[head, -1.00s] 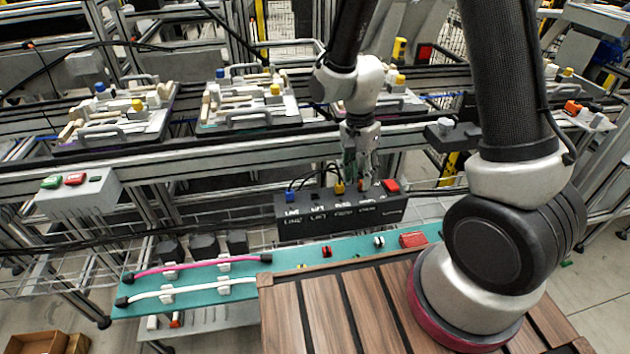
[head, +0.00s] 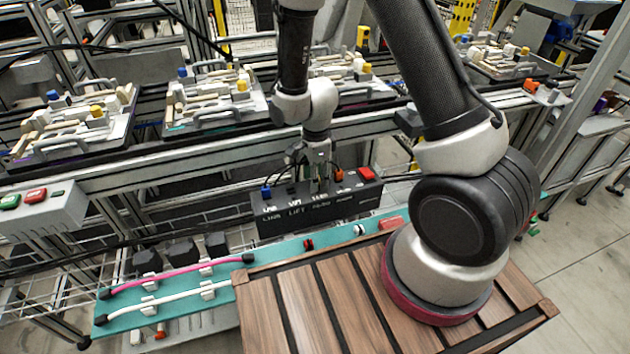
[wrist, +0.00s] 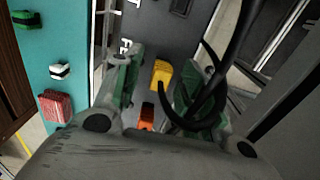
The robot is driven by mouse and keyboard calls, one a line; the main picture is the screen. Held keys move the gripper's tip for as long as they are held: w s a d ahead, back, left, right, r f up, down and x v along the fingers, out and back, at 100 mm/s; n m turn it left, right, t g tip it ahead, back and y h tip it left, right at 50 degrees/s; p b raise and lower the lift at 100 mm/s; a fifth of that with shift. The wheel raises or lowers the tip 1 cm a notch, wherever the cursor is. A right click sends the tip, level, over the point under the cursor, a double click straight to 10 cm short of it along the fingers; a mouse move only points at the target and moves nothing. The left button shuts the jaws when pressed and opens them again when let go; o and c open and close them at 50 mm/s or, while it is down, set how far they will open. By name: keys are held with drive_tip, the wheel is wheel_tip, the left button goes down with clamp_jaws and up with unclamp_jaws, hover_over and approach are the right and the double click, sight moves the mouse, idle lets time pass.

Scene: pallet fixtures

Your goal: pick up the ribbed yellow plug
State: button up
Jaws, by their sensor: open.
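In the wrist view the yellow plug (wrist: 161,74) has a dark cable and sits on the dark labelled box. It appears between the two green-padded fingers of my gripper (wrist: 158,62), with visible gaps on both sides. My gripper is open and empty. In the head view my gripper (head: 320,186) hangs over the black box (head: 300,219), between the blue plug (head: 265,192) and the orange plug (head: 339,174). It hides the yellow plug there. I cannot tell how deep the fingers reach around it.
The orange plug (wrist: 147,116) is close to the fingers in the wrist view. A black cable (wrist: 207,103) loops across the right finger. A red block (head: 367,173) sits at the box's right end. A teal board (head: 125,318) with pink and white cables lies in front.

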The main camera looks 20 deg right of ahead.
drive_tip(key=shift+f, duration=0.15)
drive_tip(key=shift+c, duration=0.2)
drive_tip(key=c, duration=0.8)
drive_tip(key=shift+c, duration=0.2)
